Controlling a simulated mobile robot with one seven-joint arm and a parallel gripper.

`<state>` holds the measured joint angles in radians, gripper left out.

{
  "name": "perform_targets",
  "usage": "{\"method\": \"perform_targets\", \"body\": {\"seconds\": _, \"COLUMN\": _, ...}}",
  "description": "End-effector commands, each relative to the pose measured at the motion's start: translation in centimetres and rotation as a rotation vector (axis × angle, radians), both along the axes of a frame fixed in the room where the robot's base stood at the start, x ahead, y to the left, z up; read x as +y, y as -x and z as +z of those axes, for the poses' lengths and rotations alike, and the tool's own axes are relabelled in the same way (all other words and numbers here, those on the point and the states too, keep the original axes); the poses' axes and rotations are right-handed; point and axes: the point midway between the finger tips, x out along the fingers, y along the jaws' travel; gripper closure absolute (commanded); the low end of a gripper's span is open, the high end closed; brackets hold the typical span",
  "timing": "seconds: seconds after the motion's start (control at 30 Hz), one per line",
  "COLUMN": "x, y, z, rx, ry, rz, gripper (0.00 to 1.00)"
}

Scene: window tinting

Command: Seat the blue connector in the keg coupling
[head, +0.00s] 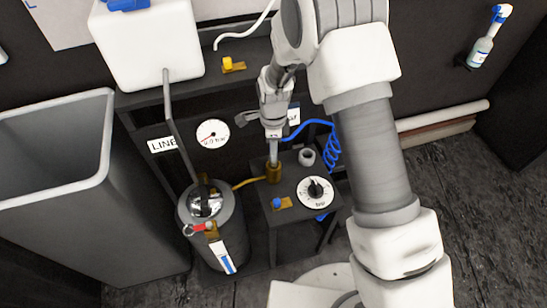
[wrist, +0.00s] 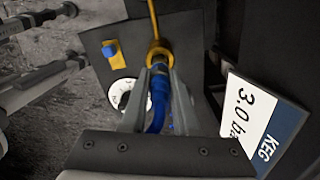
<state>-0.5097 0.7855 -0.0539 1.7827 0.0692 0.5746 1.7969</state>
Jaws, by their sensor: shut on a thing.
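My gripper (head: 273,154) points down over the small dark stand, just above the brass keg coupling (head: 273,174). In the wrist view my gripper (wrist: 159,78) is shut on the blue connector (wrist: 158,88), which sits between the two grey fingers with its blue hose running back toward the palm. The connector's front end is at the brass coupling (wrist: 157,49), in line with its ring. The fingers hide the connector in the head view. I cannot tell how deep it sits in the coupling.
A dial (head: 316,192), a grey cup (head: 306,157) and a blue-knobbed brass valve (head: 280,203) stand close by on the stand. A coiled blue hose (head: 333,150) hangs at right. The metal keg (head: 211,222) and a grey bin (head: 95,195) are at left.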

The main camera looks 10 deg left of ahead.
Motion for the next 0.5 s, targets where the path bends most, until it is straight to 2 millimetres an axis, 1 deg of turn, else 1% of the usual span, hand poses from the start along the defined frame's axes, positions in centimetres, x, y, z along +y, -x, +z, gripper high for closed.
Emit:
{"method": "perform_targets", "body": {"seconds": 0.03, "x": -0.1, "y": 0.0, "z": -1.2, "rx": 0.001, "ry": 0.000, "rz": 0.000, "gripper": 1.00}}
{"method": "perform_targets", "body": {"seconds": 0.1, "x": 0.0, "y": 0.0, "z": -2.2, "rx": 0.000, "ry": 0.000, "rz": 0.000, "gripper": 1.00}}
{"method": "perform_targets", "body": {"seconds": 0.2, "x": 0.0, "y": 0.0, "z": -3.2, "rx": -0.001, "ry": -0.001, "rz": 0.000, "gripper": 1.00}}
{"method": "perform_targets", "body": {"seconds": 0.5, "x": 0.0, "y": 0.0, "z": -3.1, "rx": -0.001, "ry": -0.001, "rz": 0.000, "gripper": 1.00}}
